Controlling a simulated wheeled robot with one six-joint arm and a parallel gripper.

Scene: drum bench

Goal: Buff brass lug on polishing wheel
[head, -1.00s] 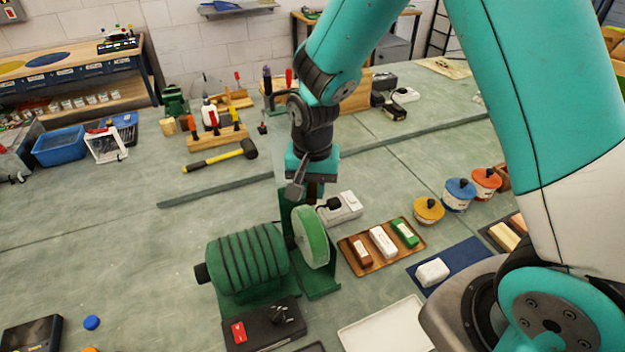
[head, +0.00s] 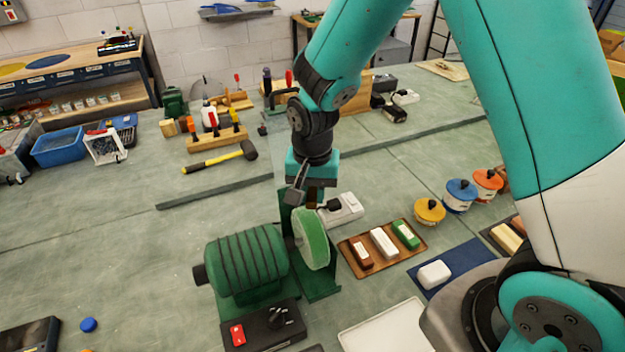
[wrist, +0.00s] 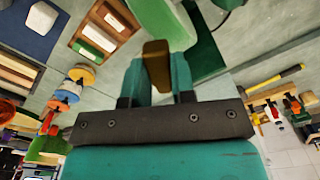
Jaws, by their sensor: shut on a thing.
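My gripper (head: 313,197) is shut on the brass lug, a small brown-gold block (wrist: 157,66) that shows between the two teal fingers in the wrist view. In the head view the lug is at the upper edge of the pale green polishing wheel (head: 312,240). The wheel also shows at the top of the wrist view (wrist: 165,22), just beyond the lug. I cannot tell whether lug and wheel touch. The wheel is mounted on the right of the green ribbed motor (head: 246,262). The control box with a red switch (head: 238,334) sits in front of the motor.
A wooden tray (head: 372,266) with brown, white and green bars lies right of the wheel. A white block (head: 434,274) rests on a blue cloth. A white tray (head: 385,328) is at the front.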

